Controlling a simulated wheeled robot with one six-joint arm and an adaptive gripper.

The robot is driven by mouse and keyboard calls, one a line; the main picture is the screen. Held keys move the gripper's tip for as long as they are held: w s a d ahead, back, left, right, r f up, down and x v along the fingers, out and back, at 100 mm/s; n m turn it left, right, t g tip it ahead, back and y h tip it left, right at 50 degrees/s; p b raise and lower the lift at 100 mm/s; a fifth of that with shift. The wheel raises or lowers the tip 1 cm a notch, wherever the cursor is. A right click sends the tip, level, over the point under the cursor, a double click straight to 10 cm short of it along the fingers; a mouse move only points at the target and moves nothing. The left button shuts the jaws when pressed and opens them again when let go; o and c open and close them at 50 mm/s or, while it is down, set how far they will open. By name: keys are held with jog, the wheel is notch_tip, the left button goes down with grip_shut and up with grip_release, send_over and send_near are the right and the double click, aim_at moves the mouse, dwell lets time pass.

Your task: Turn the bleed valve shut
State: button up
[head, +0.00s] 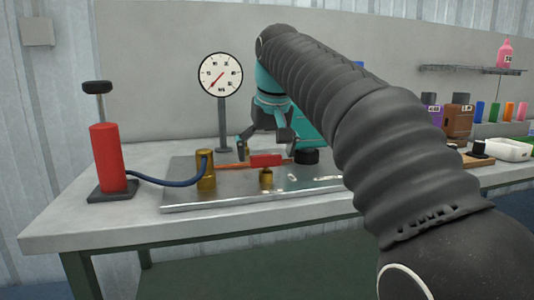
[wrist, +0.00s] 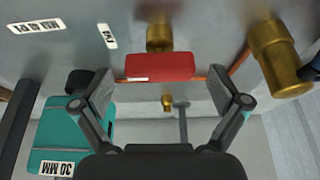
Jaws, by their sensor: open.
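The bleed valve's red handle (head: 265,160) sits over a small brass stem (head: 266,177) on the metal plate. In the wrist view the red handle (wrist: 160,67) lies crosswise, with brass (wrist: 160,38) showing behind it. My gripper (head: 266,146) is open just above the handle, pointing down. In the wrist view my gripper (wrist: 167,90) has one finger at each side of the handle, with a gap on both sides. Neither finger visibly touches it. A thin copper-coloured line shows on both sides of the handle.
A brass fitting (head: 205,169) stands left of the valve, joined by a blue hose (head: 155,182) to a red pump (head: 107,158). A round gauge (head: 220,75) stands behind on a post. A teal block labelled 30 MM (wrist: 70,135) is close to one finger. The bench's front left is clear.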

jog(key=c, duration=1.2)
jog(key=shift+o, duration=0.2)
jog(key=shift+r+m+p, duration=0.1)
jog(key=shift+m+p, duration=0.2)
jog(key=shift+p, duration=0.1)
jog(key=m+h+p, duration=0.1)
jog(key=m+p, duration=0.1)
jog(key=shift+a+r+m+p, duration=0.1)
jog(key=shift+a+m+p, duration=0.05)
jog(key=shift+m+p, duration=0.2)
jog(key=m+h+p, duration=0.1)
jog(key=m, duration=0.2)
jog(key=shift+m+h, duration=0.35)
jog(key=shift+h, duration=0.05)
jog(key=m, duration=0.2)
jog(key=m+g+h, duration=0.1)
jog(key=m, duration=0.1)
jog(key=m+h, duration=0.1)
jog(key=m, duration=0.1)
jog(key=shift+w+a+f, duration=0.15)
jog(key=shift+f, duration=0.1)
jog(key=shift+m+g+h, duration=0.4)
jog(key=shift+m+g, duration=0.5)
jog(key=shift+m, duration=1.5)
